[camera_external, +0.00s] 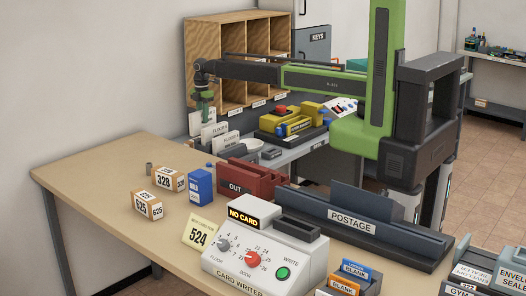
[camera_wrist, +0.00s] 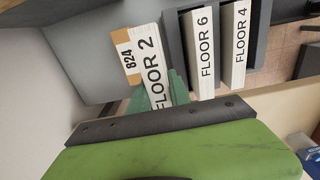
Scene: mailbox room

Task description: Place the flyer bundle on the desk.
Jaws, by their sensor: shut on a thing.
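The beige desk (camera_external: 95,170) is at the left front, apart from the gripper.
On the desk are orange and white blocks 328 (camera_external: 170,178) and 625 (camera_external: 147,205), a blue box (camera_external: 200,187), a red OUT tray (camera_external: 250,185) and the card writer (camera_external: 262,250). The desk's left part is clear. Wooden pigeonholes (camera_external: 200,50) stand behind the arm.

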